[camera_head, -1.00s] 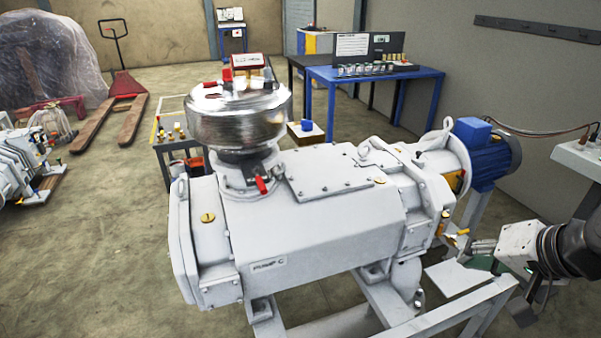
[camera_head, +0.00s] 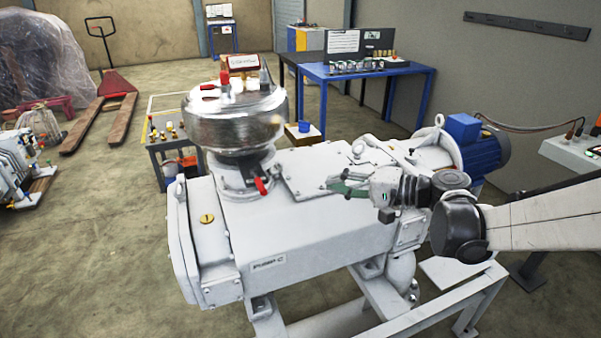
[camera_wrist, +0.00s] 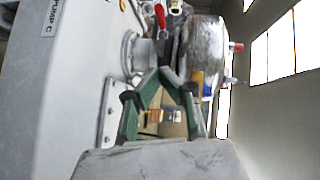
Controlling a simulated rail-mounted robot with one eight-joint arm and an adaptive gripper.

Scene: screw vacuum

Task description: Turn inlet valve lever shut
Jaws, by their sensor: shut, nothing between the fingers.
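The red inlet valve lever (camera_head: 261,186) sticks out at the neck below the shiny metal drum (camera_head: 235,118), on top of the white pump marked PUMP C (camera_head: 320,235). In the wrist view the red lever (camera_wrist: 160,16) is near the top, with the drum (camera_wrist: 205,48) to its right. My gripper (camera_head: 333,185) has green fingers and is over the pump's top, to the right of the lever and apart from it. In the wrist view the gripper's fingertips (camera_wrist: 164,73) meet, with nothing held. The lever is not touched.
A cart (camera_head: 172,145) stands behind left; a blue workbench (camera_head: 368,72) is at the back.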

